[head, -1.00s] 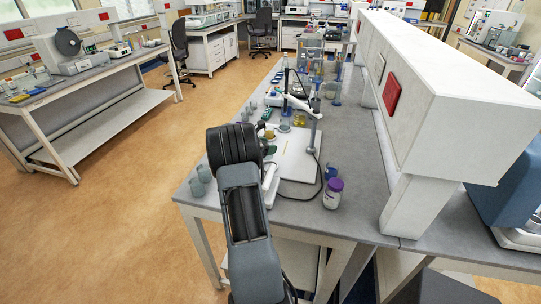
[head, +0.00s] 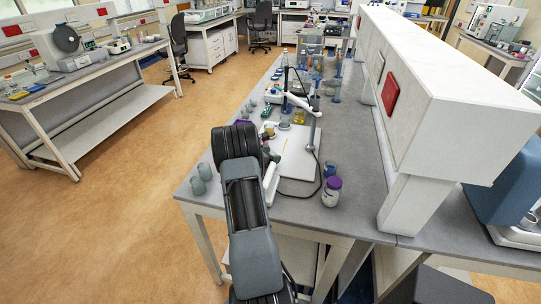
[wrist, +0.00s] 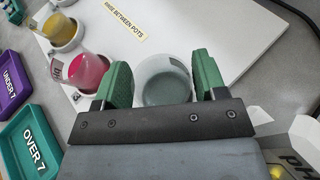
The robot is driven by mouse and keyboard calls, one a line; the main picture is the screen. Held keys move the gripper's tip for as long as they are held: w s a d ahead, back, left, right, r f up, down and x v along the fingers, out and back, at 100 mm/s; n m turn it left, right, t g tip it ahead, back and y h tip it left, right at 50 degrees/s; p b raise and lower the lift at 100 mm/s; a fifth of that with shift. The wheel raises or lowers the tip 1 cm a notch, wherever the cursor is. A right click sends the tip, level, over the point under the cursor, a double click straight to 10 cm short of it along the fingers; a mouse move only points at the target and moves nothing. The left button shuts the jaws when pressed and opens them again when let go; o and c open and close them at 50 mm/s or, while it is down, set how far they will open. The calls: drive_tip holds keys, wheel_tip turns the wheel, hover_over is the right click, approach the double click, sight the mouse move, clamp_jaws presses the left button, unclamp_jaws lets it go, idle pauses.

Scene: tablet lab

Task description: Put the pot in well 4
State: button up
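In the wrist view, a clear pot (wrist: 163,88) with greyish contents stands between the two green fingers of my gripper (wrist: 163,66). Both fingers meet its sides, and it looks held; its base is hidden by the gripper body. A pot with yellow contents (wrist: 58,28) sits in another round holder at the upper left. In the head view my gripper is mostly hidden behind my own arm.
A white board (wrist: 200,30) lies under the pots. A purple "UNDER 7" tray (wrist: 12,80) and a teal "OVER 7" tray (wrist: 35,140) lie at the left. A purple-lidded jar (head: 332,191) and grey cups (head: 201,178) stand near the bench's front edge.

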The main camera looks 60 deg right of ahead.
drive_tip(key=shift+o, duration=1.2)
drive_tip(key=shift+r, duration=0.15)
drive_tip(key=shift+a, duration=0.1)
